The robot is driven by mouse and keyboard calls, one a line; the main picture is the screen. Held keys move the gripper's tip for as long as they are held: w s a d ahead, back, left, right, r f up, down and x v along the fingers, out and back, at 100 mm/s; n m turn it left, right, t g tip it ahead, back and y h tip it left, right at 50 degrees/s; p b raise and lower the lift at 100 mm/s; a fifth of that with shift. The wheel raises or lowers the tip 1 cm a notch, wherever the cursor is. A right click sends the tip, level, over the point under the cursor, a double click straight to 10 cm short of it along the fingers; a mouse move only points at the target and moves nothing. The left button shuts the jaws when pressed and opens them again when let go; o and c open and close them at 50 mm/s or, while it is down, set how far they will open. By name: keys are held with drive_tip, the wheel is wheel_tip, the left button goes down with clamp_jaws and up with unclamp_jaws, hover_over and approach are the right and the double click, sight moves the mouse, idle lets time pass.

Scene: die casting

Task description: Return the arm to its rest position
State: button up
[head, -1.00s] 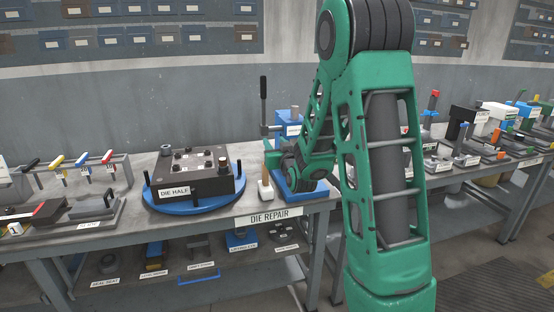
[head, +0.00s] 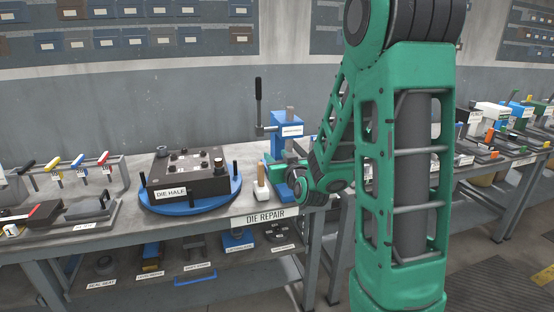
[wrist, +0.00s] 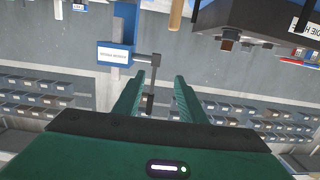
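My green arm (head: 402,180) stands in the right half of the head view, with its dark wrist joints (head: 325,178) in front of the blue press at the bench's front edge. My gripper (wrist: 160,80) shows in the wrist view with its two green fingers apart and nothing between them. Its fingers are not clearly visible in the head view. The wrist view is upside down and shows the blue press (wrist: 118,52) beyond the fingers.
The die half (head: 188,178) sits on a blue round plate (head: 190,202) on the workbench labelled DIE REPAIR. A wooden-handled tool (head: 261,178) stands beside the blue press (head: 287,130). Coloured-handled tools hang on a rack at left. Labelled parts fill the lower shelf.

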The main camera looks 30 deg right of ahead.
drive_tip(key=shift+s, duration=0.1)
idle(0.3)
drive_tip(key=s+f+g+y, duration=0.1)
drive_tip(key=s+f+g, duration=0.2)
drive_tip(key=s+g, duration=0.35)
drive_tip(key=s+f+g+y, duration=0.1)
drive_tip(key=s+f+g, duration=0.25)
drive_tip(key=s, duration=0.55)
drive_tip(key=s+a+m+g+y, duration=0.1)
drive_tip(key=s+a+g, duration=0.1)
drive_tip(key=s, duration=0.9)
drive_tip(key=s+a+m+g+y, duration=0.1)
drive_tip(key=s+a+m+g, duration=0.1)
drive_tip(key=s, duration=0.9)
drive_tip(key=shift+s+a+r+m+g+y, duration=0.25)
drive_tip(key=shift+a+g, duration=0.25)
drive_tip(key=shift+g, duration=0.6)
drive_tip(key=shift+w+f, duration=0.3)
drive_tip(key=shift+w, duration=0.3)
